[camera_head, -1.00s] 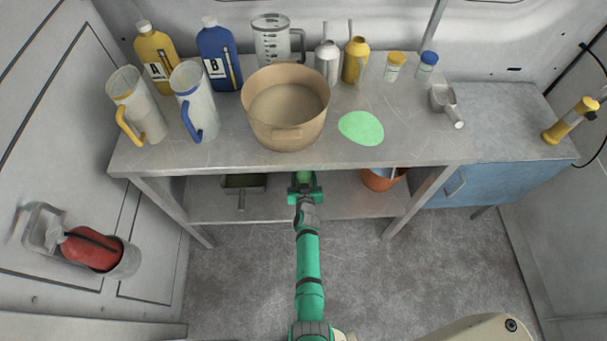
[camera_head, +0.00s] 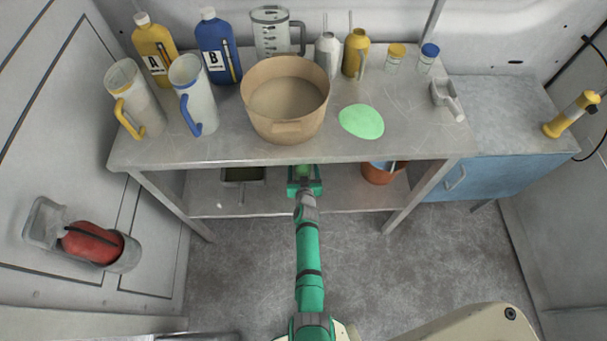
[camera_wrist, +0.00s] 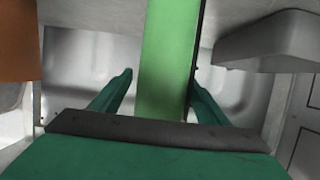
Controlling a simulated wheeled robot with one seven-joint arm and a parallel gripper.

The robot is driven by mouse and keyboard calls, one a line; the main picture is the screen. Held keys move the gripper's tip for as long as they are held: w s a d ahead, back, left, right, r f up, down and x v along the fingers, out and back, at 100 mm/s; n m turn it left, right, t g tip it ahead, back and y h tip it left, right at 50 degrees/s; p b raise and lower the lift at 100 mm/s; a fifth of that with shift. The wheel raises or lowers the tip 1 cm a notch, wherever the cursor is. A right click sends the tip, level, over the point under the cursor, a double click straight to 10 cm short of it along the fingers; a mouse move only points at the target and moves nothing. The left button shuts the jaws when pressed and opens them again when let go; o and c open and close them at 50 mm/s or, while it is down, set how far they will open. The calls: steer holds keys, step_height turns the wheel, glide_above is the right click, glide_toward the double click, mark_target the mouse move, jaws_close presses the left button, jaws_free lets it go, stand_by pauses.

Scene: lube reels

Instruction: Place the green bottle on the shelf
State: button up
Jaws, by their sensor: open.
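The green bottle (camera_wrist: 166,55) stands between the two fingers of my gripper in the wrist view, and its ends are out of that view. My gripper (camera_wrist: 160,85) is open, with one finger on each side of the bottle. In the head view my gripper (camera_head: 304,174) reaches under the front edge of the worktable, over the lower shelf (camera_head: 270,201). Only a bit of the bottle (camera_head: 303,169) shows there, and the tabletop hides the rest. I cannot tell whether the fingers touch it.
The tabletop (camera_head: 230,148) is close above my gripper. An orange bucket (camera_head: 377,174) stands right of it on the lower shelf, and a dark tray (camera_head: 243,174) lies left. Above are a tan pot (camera_head: 284,122), a green patch (camera_head: 361,121), jugs and bottles.

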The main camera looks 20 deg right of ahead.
steer(key=shift+s+a+r, duration=0.15)
steer(key=shift+s+a, duration=0.05)
steer(key=shift+a, duration=0.05)
steer(key=s+a+r, duration=0.4)
steer(key=s+a, duration=0.1)
steer(key=s, duration=0.5)
steer(key=s+a+r+n+t+y, duration=0.1)
steer(key=s+a+r, duration=0.25)
steer(key=s, duration=0.65)
steer(key=s+a+r, duration=0.4)
steer(key=s+a, duration=0.2)
steer(key=s, duration=0.5)
steer(key=s+a+r+n+y, duration=0.1)
steer(key=s+a+r, duration=0.1)
steer(key=s+r, duration=0.5)
steer(key=s+a+r+n+t+y, duration=0.1)
steer(key=s+a+r, duration=0.1)
steer(key=s+r, duration=0.5)
step_height(320, 180, up, 5)
steer(key=shift+s+a+f+y, duration=0.1)
steer(key=shift+s+a+y, duration=0.05)
steer(key=shift+a+y, duration=0.2)
